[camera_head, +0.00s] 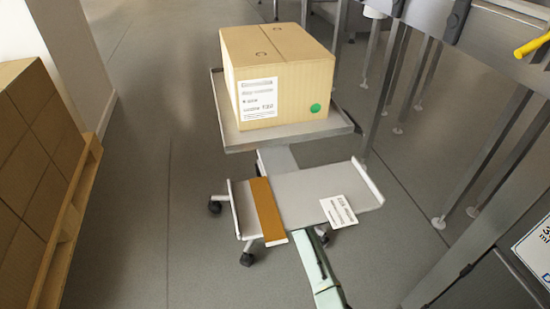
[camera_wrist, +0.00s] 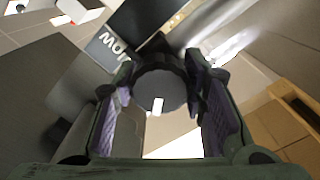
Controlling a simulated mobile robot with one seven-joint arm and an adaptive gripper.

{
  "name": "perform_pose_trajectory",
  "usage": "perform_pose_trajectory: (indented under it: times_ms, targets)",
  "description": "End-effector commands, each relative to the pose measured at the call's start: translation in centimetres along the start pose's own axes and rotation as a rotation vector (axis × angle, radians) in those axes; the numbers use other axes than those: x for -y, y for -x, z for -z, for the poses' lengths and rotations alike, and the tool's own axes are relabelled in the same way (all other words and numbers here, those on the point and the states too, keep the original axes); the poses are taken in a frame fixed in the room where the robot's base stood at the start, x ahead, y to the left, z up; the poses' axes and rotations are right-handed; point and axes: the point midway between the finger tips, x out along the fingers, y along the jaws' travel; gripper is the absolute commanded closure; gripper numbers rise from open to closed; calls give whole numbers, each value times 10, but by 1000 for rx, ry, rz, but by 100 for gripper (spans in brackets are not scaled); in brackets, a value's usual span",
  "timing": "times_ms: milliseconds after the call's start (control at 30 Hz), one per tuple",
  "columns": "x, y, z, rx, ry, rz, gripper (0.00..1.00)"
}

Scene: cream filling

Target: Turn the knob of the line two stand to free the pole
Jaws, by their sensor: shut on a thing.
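The knob (camera_wrist: 172,88) is dark and round, with a short white mark on its face pointing down in the wrist view. My gripper (camera_wrist: 162,78) has its fingers on both sides of the knob and is shut on it. A pale, shiny bar, perhaps the pole (camera_wrist: 236,42), runs up and to the right behind the right finger; I cannot tell how it joins the knob. In the head view neither the knob nor my gripper can be made out.
A wheeled stand (camera_head: 232,144) carries a cardboard box (camera_head: 277,75). Below it is a grey plate with a white label (camera_head: 338,210). Stacked boxes on a pallet (camera_head: 85,185) stand at left. Metal legs and frames (camera_head: 485,165) line the right. Open floor (camera_head: 150,180) lies between.

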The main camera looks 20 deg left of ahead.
Motion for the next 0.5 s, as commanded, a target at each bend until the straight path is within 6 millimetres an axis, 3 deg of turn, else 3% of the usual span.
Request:
perform_pose_trajectory:
  times_ms: [500]
  targets:
    - [-1, 0, 1, 0, 488, 0, 90]
